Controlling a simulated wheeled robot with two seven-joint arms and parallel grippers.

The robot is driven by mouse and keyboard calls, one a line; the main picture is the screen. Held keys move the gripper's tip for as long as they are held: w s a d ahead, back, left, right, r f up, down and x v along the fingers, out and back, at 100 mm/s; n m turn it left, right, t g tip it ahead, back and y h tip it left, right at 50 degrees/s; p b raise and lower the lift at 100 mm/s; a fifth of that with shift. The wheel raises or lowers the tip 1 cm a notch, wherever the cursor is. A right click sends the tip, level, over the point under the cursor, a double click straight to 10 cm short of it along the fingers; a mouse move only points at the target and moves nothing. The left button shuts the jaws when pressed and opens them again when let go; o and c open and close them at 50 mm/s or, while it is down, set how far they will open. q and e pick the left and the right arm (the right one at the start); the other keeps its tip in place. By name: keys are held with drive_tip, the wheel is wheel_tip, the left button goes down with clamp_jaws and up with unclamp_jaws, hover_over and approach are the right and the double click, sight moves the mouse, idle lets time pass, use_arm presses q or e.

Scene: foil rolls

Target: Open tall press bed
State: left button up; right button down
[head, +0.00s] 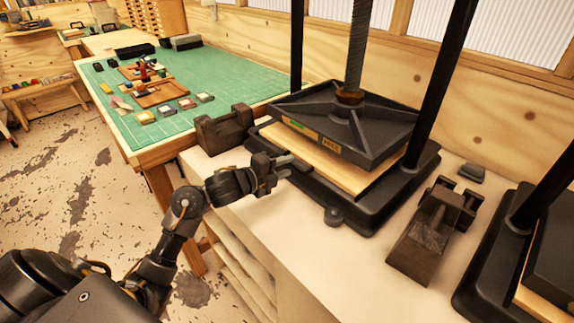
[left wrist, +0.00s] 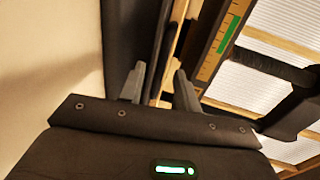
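The tall press stands in the middle of the head view. Its dark platen (head: 345,122) hangs on a threaded screw (head: 358,50) above a light wooden bed board (head: 318,160) in a black base (head: 345,208). A green indicator strip shows on the platen's side, and it also shows in the left wrist view (left wrist: 229,33). My left gripper (head: 284,167) is at the press's front left edge, fingers pointing toward the bed. In the left wrist view its two fingers (left wrist: 159,70) are apart, with the press edge beyond them. I cannot tell whether they touch it. My right gripper is out of view.
A dark metal block (head: 225,131) sits left of the press. Another dark metal device (head: 432,228) stands to its right, before a second press (head: 540,235). A green cutting mat (head: 175,90) with small items lies at the back left. Bare counter lies in front.

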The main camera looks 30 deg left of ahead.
use_arm(q)
drive_tip(key=shift+x, duration=0.75)
clamp_jaws()
